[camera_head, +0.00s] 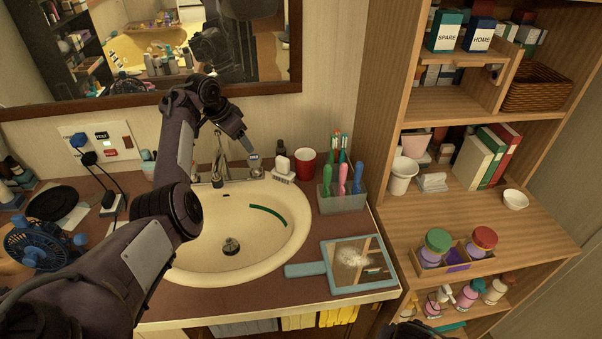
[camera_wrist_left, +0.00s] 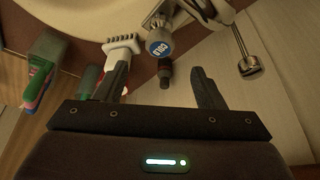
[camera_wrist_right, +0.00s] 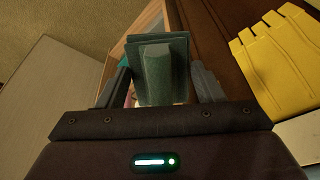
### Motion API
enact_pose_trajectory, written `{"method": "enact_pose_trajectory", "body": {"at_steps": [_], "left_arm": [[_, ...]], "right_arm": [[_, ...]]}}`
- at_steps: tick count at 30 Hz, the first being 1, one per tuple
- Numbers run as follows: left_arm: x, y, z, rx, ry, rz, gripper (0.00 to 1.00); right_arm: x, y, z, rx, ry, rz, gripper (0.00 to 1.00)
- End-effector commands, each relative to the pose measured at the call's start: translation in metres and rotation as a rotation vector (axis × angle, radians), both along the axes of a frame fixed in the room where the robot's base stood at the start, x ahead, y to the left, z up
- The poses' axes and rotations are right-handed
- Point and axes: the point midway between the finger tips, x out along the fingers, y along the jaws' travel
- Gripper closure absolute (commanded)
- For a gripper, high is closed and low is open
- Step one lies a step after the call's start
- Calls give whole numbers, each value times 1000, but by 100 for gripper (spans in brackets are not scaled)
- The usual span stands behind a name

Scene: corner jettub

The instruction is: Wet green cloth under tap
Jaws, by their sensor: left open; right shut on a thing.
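The tap (camera_head: 219,172) stands at the back of the cream sink (camera_head: 205,262). Its cold knob (camera_head: 255,159), with a blue label, also shows in the left wrist view (camera_wrist_left: 159,44). My left gripper (camera_head: 240,136) is open just above and behind the knob, which lies ahead of the gap between its fingers. No water is seen running. My right gripper (camera_wrist_right: 160,88) is shut on a dull green folded thing, which looks like the green cloth (camera_wrist_right: 157,75). It is away from the sink, low by the counter's front right. The head view hardly shows it.
A soap brush (camera_head: 283,168), red cup (camera_head: 305,162) and toothbrush holder (camera_head: 342,196) stand right of the tap. A hand mirror (camera_head: 350,264) lies at the counter's front right. Yellow cloths (camera_wrist_right: 280,62) hang below the edge. A wooden shelf (camera_head: 480,225) stands right.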

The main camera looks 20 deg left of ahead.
Motion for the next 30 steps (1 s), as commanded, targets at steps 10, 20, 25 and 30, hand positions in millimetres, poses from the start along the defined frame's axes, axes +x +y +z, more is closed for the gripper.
{"method": "enact_pose_trajectory", "body": {"at_steps": [10,20,25,30], "left_arm": [[-12,5,31,0,0,0,37],[-12,6,31,0,0,0,37],[-12,6,31,0,0,0,37],[-12,6,31,0,1,1,37]], "right_arm": [[0,0,3,0,0,0,57],[0,0,3,0,0,0,57],[0,0,3,0,0,0,57],[0,0,3,0,1,0,57]]}}
